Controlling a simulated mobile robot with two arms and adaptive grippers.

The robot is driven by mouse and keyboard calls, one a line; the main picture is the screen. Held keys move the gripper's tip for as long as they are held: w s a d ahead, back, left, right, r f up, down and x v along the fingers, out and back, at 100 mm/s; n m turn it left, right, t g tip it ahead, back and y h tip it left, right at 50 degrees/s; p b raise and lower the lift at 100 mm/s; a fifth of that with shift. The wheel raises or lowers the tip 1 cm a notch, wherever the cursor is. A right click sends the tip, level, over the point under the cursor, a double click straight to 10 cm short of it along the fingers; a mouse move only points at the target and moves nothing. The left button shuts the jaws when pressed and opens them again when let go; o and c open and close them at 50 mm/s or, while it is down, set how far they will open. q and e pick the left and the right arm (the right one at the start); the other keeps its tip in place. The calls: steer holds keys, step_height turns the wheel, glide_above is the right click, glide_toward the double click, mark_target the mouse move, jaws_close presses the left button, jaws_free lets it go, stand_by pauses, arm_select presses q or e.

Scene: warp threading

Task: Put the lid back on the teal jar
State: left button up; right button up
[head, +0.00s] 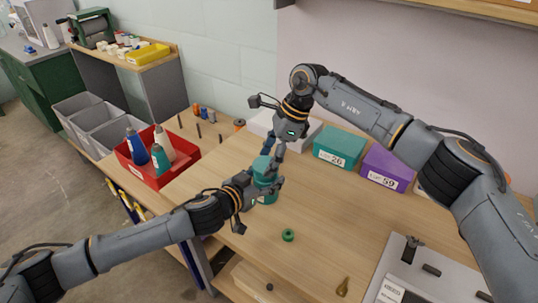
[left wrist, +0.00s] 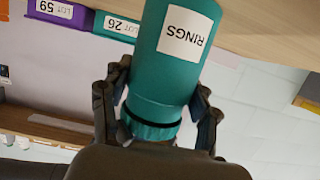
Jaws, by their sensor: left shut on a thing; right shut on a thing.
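The teal jar (head: 267,198) stands upright on the workbench, partly hidden by my grippers. My left gripper (head: 268,187) is shut on the jar's body from the left. In the left wrist view, which is upside down, the jar (left wrist: 172,75) shows a white RINGS label between the dark fingers. The teal lid (head: 261,164) is at the jar's top, with my right gripper (head: 272,158) shut on it from above. In the left wrist view a dark band separates the lid (left wrist: 150,130) from the body; I cannot tell whether it is fully seated.
A green ring (head: 288,235) and a brass-coloured piece (head: 342,287) lie on the workbench (head: 320,215). A red bin (head: 183,160) with bottles is at the left. A teal box (head: 340,147), purple box (head: 388,168) and white box stand behind. A grey plate is at front right.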

steer(key=shift+f, duration=0.6)
stand_by(0.4)
